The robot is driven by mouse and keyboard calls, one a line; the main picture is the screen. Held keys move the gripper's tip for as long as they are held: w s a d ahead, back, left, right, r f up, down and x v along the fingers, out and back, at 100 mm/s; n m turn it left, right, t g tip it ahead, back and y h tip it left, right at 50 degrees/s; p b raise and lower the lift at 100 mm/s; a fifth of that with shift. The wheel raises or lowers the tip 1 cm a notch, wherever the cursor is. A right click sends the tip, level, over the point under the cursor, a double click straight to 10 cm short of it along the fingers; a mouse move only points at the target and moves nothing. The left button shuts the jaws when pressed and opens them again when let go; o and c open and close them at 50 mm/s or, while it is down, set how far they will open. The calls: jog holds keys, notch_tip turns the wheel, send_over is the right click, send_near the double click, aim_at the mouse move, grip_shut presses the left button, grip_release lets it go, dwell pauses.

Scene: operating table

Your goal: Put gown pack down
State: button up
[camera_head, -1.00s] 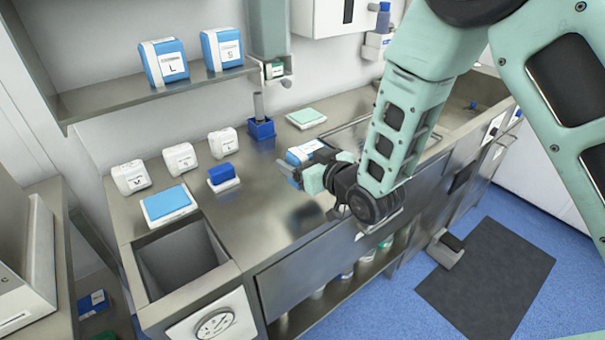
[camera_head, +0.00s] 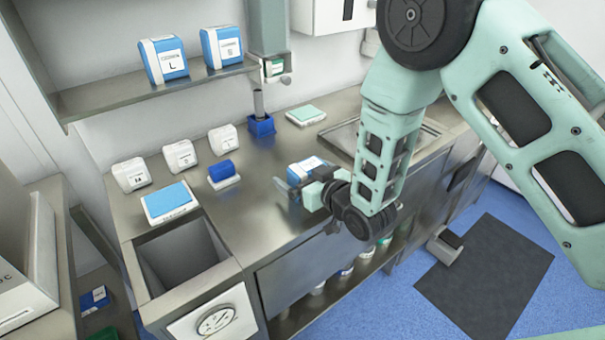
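A blue-and-white pack (camera_head: 304,168), which I take as the gown pack, is at my gripper (camera_head: 288,190), over the right-middle part of the steel counter (camera_head: 262,215). It looks like the packs on the shelf. My gripper points left and seems shut on the pack, since the two move together. The wrist and fingers hide the pack's lower part, so I cannot tell whether it touches the counter.
Blue-and-white packs marked L (camera_head: 164,60) and S (camera_head: 222,47) stand on the shelf (camera_head: 110,92). Several white containers, a light-blue pad pack (camera_head: 170,202), a blue roll on a white base (camera_head: 223,174) and a blue holder (camera_head: 261,125) stand on the counter. An open bin (camera_head: 185,262) is front left. The middle counter is clear.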

jog(key=shift+r, duration=0.2)
jog(key=shift+s+d, duration=0.15)
jog(key=shift+s, duration=0.1)
jog(key=b+v, duration=0.1)
jog(key=v, duration=0.9)
jog(key=shift+r+b, duration=0.15)
jog(key=shift+b, duration=0.2)
jog(key=s+d+r+g+h, duration=0.1)
jog(key=s+r+g+h, duration=0.1)
jog(key=s, duration=0.5)
jog(key=s+d+r+g+h, duration=0.2)
jog(key=s+r+g+h, duration=0.1)
jog(key=s+g, duration=0.3)
jog(key=s+d+r+g+h+p, duration=0.1)
jog(key=s+r+g, duration=0.3)
jog(key=s, duration=0.5)
jog(key=shift+d+n+h, duration=0.2)
jog(key=shift+n+h, duration=0.2)
jog(key=shift+h, duration=0.4)
jog(key=shift+s+d+r+g+h, duration=0.2)
jog(key=shift+s+d+g, duration=0.1)
jog(key=shift+s, duration=0.15)
jog(key=shift+s+d+r+g+h, duration=0.1)
jog(key=shift+s+d+r+g, duration=0.15)
jog(key=shift+s, duration=0.25)
jog(key=c, duration=0.7)
jog(key=shift+o, duration=0.2)
jog(key=shift+w, duration=0.1)
